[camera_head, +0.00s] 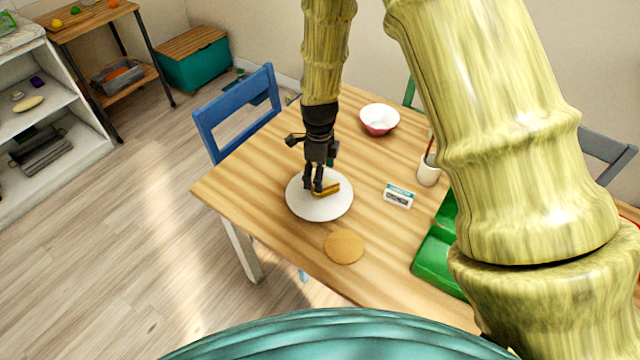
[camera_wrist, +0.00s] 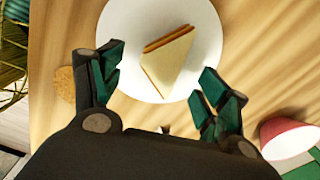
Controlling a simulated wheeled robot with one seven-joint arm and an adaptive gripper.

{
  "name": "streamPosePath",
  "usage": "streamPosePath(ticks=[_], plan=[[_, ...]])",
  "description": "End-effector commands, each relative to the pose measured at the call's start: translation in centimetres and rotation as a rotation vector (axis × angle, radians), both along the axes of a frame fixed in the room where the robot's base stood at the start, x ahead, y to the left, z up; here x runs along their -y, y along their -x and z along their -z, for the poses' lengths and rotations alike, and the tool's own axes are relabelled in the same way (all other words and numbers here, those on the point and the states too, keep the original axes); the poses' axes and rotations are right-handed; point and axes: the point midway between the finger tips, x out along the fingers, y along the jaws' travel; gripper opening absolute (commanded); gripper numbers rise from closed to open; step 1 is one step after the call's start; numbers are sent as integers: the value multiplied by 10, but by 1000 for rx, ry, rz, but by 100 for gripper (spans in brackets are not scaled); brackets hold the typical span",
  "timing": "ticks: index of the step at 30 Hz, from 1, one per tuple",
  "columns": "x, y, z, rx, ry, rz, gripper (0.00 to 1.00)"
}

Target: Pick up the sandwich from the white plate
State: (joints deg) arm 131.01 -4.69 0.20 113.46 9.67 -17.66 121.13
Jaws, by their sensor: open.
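The sandwich (camera_head: 328,188) is a triangular half with pale bread and a brown crust. It lies on the white plate (camera_head: 308,207) on the wooden table. In the wrist view the sandwich (camera_wrist: 168,62) shows whole on the plate (camera_wrist: 208,30), ahead of and between the fingers. My gripper (camera_head: 313,190) points down over the plate, and its fingertips cover part of the sandwich in the head view. In the wrist view my gripper (camera_wrist: 158,82) is open with nothing between its fingers. I cannot tell whether a fingertip touches the plate.
On the table (camera_head: 270,160) are a round tan coaster (camera_head: 344,247), a small white box (camera_head: 398,195), a white cup (camera_head: 428,170), a red-and-white bowl (camera_head: 379,120) and a green tray (camera_head: 433,250). A blue chair (camera_head: 232,112) stands at the table's left edge.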

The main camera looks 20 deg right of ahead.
Motion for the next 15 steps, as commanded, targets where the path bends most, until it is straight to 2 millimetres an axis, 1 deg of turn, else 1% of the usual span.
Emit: streamPosePath(ticks=[7, 15], plan=[[2, 0, 7, -1, -1, 2, 75], [2, -5, 32, -3, -1, 2, 75]])
